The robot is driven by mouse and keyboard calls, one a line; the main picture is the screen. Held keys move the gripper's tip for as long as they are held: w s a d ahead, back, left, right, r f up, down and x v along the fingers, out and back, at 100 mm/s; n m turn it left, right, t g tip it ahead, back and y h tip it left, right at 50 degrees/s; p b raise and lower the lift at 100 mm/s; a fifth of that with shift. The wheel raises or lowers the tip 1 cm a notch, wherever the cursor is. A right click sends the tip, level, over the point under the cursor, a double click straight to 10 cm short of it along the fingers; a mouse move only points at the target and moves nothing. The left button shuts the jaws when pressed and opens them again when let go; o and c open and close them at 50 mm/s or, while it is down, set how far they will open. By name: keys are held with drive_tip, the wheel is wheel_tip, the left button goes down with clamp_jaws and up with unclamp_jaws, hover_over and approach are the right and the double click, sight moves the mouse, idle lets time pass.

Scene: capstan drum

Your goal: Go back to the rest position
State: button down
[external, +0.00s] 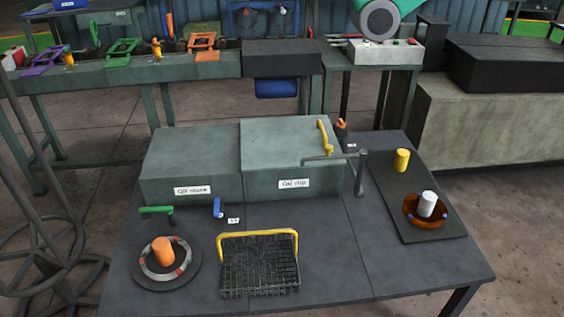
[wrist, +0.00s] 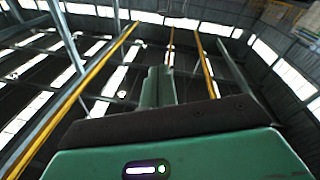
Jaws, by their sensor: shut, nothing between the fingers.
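My gripper (wrist: 158,88) shows in the wrist view, its green fingers together in the middle above a dark bar and green housing. It is shut and nothing shows between the fingers. It points up toward the roof, away from any table object. I cannot make out the gripper in the external view.
A dark table (external: 330,240) holds two grey-green boxes, an orange cylinder (external: 164,250) in a striped ring, a black basket (external: 260,268) with yellow handle, and a white cylinder (external: 428,204) in an amber ring. A grey bent post (external: 361,172) stands upright. Yellow roof beams (wrist: 75,95) show overhead.

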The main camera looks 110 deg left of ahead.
drive_tip(key=s+d+r+m+t+h, duration=0.3)
drive_tip(key=s+d+r+m, duration=0.1)
drive_tip(key=d+r, duration=0.5)
drive_tip(key=s+d+r+m+t+h+p, duration=0.1)
drive_tip(key=s+d+r+m+t+h, duration=0.2)
drive_tip(key=d+r, duration=0.6)
drive_tip(key=d+m+t, duration=0.1)
drive_tip(key=d, duration=0.3)
drive_tip(key=shift+s+r+m+h, duration=0.3)
drive_tip(key=shift+s+h, duration=0.05)
drive_tip(key=shift+h, duration=0.05)
